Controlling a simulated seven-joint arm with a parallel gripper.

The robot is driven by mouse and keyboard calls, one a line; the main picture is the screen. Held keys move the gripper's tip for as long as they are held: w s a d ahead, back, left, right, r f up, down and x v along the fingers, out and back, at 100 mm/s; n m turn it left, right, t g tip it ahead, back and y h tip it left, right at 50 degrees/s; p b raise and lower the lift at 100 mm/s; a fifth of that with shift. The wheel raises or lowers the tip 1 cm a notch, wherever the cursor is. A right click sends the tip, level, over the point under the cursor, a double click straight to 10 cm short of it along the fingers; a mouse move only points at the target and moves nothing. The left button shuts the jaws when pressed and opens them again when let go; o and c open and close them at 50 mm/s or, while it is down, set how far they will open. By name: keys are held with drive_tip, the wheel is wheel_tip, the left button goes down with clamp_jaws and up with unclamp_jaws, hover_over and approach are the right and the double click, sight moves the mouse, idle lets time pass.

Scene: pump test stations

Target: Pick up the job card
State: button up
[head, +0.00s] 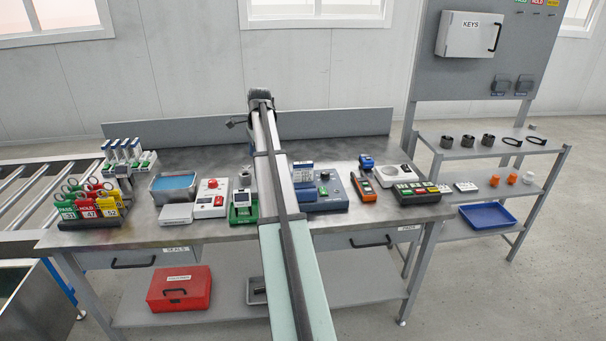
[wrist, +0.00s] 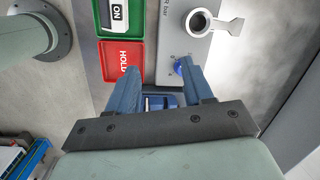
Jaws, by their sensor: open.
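My gripper (wrist: 157,72) shows in the wrist view with its two blue fingers apart, pointing down towards the bench. A blue-and-white item (wrist: 160,102) shows low between the fingers, partly hidden by the gripper body; I cannot tell whether it is the job card. No card can be read clearly in either view. In the head view my arm crosses the middle of the bench (head: 215,150) and hides part of it, and I cannot make out the gripper there. A blue-and-white upright item (head: 303,171) stands just right of the arm.
Close to the fingers are a green tray (wrist: 136,18), a red tray marked HOLD (wrist: 108,66) and a grey fixture (wrist: 170,48) with a pipe and a blue knob.

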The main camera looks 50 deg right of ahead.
sight(303, 163)
drive_tip(key=s+d+r+m+g, duration=0.25)
drive_tip(key=s+d+r, duration=0.35)
drive_tip(key=s+d, duration=0.6)
drive_tip(key=shift+m+t+h, duration=0.25)
drive_tip(key=shift+t+h, duration=0.05)
drive_tip(key=shift+t, duration=0.05)
drive_tip(key=f, duration=0.9)
drive_tip(key=a+f, duration=0.1)
drive_tip(key=f, duration=0.3)
drive_tip(key=shift+s+f, duration=0.2)
drive_tip(key=shift+f, duration=0.05)
clamp_jaws()
drive_tip(key=shift+r, duration=0.15)
wheel_tip(303, 163, up, 16)
idle(0.8)
